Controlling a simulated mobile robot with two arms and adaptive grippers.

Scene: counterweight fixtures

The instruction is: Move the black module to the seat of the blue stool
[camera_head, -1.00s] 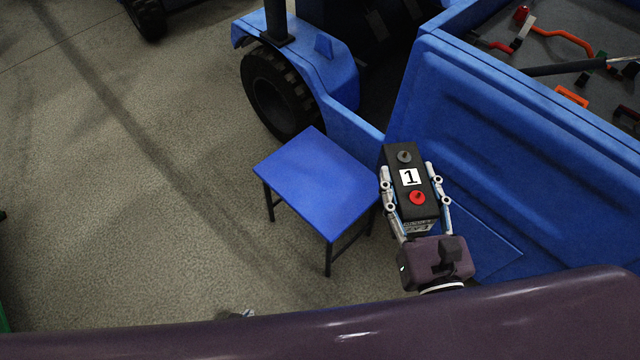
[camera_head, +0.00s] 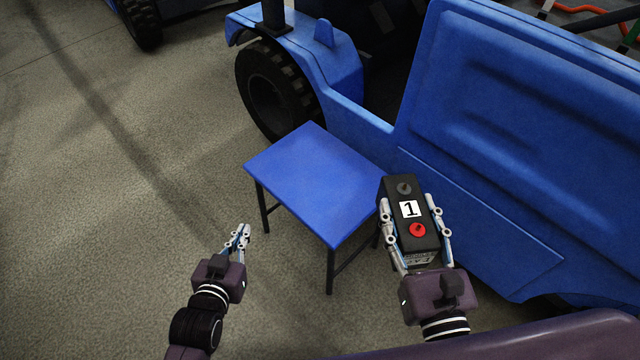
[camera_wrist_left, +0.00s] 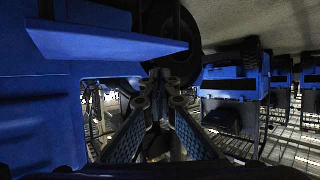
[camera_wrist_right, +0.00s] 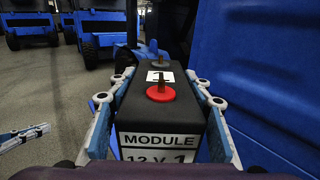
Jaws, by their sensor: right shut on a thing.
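The black module (camera_head: 408,190), with a "1" label, a red knob and a grey knob, is held in my right gripper (camera_head: 411,206). Its fingers lie along both sides of the module, as the right wrist view (camera_wrist_right: 150,108) also shows. The module is near the right corner of the blue stool (camera_head: 315,180), whose seat is bare. In the head view the module slightly overlaps the seat's edge; its height above the seat is hard to judge. My left gripper (camera_head: 241,230) is empty, in front and left of the stool, its fingertips close together.
A large blue vehicle (camera_head: 500,130) stands right behind the stool and module, its side panel close to my right gripper. Its black wheel (camera_head: 275,92) is behind the stool. Open floor (camera_head: 120,190) lies to the left.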

